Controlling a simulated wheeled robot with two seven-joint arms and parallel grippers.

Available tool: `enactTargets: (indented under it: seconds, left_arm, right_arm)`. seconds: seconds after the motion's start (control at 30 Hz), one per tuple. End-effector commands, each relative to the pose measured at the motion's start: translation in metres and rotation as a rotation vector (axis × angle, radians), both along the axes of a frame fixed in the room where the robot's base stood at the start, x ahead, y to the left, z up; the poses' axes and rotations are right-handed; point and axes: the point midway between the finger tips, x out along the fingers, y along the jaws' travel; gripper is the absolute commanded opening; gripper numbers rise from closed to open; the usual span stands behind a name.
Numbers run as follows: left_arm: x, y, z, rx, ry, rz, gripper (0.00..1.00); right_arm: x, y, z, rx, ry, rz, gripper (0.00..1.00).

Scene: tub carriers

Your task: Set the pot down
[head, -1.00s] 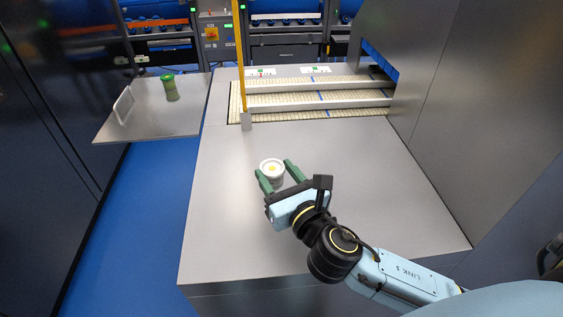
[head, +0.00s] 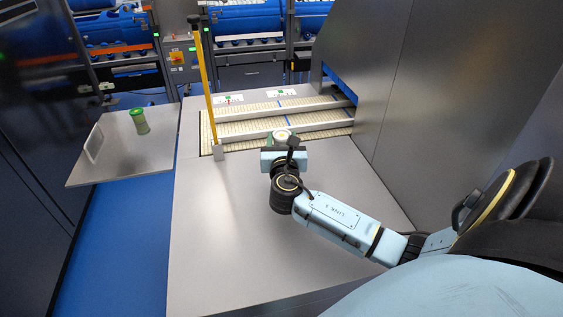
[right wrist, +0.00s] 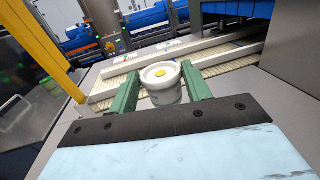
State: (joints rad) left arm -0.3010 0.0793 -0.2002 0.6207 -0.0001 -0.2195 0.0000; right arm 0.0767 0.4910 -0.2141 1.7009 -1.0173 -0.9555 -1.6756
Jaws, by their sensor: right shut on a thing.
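The pot is a small white round tub with a yellow spot on its lid. In the head view the pot (head: 281,134) is at the near edge of the belt lanes, partly hidden by my right gripper (head: 282,142). In the right wrist view the pot (right wrist: 162,84) sits upright between the green fingers of my right gripper (right wrist: 160,92), which is shut on it. I cannot tell whether its base touches the surface below. My left gripper is not in view.
Beige belt lanes (head: 240,128) with white rails lie beyond the steel table (head: 215,225). A yellow post (head: 206,90) stands left of them. A green container (head: 140,121) stands on a side shelf (head: 115,160). A steel wall (head: 425,90) rises on the right.

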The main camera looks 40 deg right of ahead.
Motion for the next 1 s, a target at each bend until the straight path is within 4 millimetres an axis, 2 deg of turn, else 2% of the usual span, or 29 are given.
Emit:
enactTargets:
  seconds: [0.03, 0.1, 0.33, 0.5, 0.97, 1.0]
  left_arm:
    - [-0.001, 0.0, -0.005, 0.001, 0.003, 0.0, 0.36]
    - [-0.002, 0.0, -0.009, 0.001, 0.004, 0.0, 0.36]
    - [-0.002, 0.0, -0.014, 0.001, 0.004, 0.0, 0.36]
    - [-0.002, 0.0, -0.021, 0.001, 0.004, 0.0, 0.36]
    - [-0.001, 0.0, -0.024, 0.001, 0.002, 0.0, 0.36]
    - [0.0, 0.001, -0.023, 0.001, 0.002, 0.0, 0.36]
  right_arm:
    - [0.0, 0.0, -0.015, 0.001, 0.004, 0.0, 0.25]
    - [0.0, 0.0, -0.027, 0.0, 0.004, 0.0, 0.25]
    - [0.0, 0.001, -0.051, 0.0, 0.003, 0.003, 0.25]
    - [0.0, 0.001, -0.075, -0.002, 0.003, 0.002, 0.25]
    - [0.0, 0.001, -0.084, -0.001, 0.001, 0.004, 0.25]
    - [0.0, 0.001, -0.083, -0.001, 0.001, 0.004, 0.54]
